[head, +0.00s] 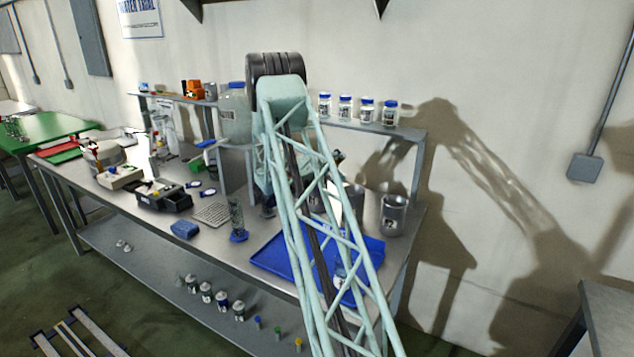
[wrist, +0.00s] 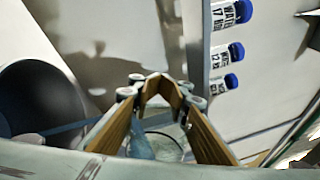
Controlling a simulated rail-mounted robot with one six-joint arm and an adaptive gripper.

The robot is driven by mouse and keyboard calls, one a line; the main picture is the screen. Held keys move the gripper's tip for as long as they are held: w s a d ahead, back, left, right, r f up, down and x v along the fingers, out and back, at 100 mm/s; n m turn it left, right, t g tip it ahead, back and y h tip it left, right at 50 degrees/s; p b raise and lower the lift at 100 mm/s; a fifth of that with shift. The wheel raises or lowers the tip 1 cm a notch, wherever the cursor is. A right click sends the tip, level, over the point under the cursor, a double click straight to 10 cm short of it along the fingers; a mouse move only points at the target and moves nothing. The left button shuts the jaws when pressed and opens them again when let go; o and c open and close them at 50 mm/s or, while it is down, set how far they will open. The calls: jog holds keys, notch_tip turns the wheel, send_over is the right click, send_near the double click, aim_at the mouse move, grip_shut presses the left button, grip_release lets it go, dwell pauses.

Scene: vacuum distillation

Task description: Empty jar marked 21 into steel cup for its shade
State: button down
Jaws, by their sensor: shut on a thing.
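My gripper (wrist: 160,92) shows in the wrist view, its two tan fingers closed in on a clear glass jar (wrist: 165,147). Only part of this jar shows between the fingers, and I cannot read a number on it. A steel cup (head: 393,214) stands on the right end of the bench in the head view. A wide, dark round opening (wrist: 42,100) is at the left of the wrist view, apart from the fingers; it looks like a steel vessel. In the head view my arm hides most of the gripper and the held jar.
Several blue-capped jars (head: 346,108) stand on the rear shelf (head: 410,132); they also show in the wrist view (wrist: 228,53). A blue tray (head: 272,257) lies behind my arm. A glass cylinder (head: 236,215), keyboard (head: 211,214) and blue sponge (head: 185,230) are further left.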

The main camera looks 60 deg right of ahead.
jog(key=shift+w+f+n, duration=0.15)
jog(key=shift+f+n, duration=0.15)
jog(key=shift+n, duration=0.1)
dwell(0.6)
jog(key=shift+w+d+r+n+p, duration=0.15)
jog(key=shift+w+n+p, duration=0.75)
jog(key=shift+p, duration=0.7)
dwell(0.4)
jog(key=shift+w+d+n+t+p, duration=0.1)
jog(key=shift+w+n+t+p, duration=0.05)
jog(key=shift+n+p, duration=0.6)
jog(key=shift+w+n+t+p, duration=0.1)
jog(key=shift+n+t+p, duration=0.05)
jog(key=shift+n+p, duration=0.55)
dwell(0.8)
jog(key=shift+m, duration=0.25)
jog(key=s+m+b, duration=0.1)
jog(key=b, duration=0.1)
jog(key=s+m+b, duration=0.1)
jog(key=m+b, duration=0.1)
jog(key=b, duration=0.1)
jog(key=shift+m, duration=0.3)
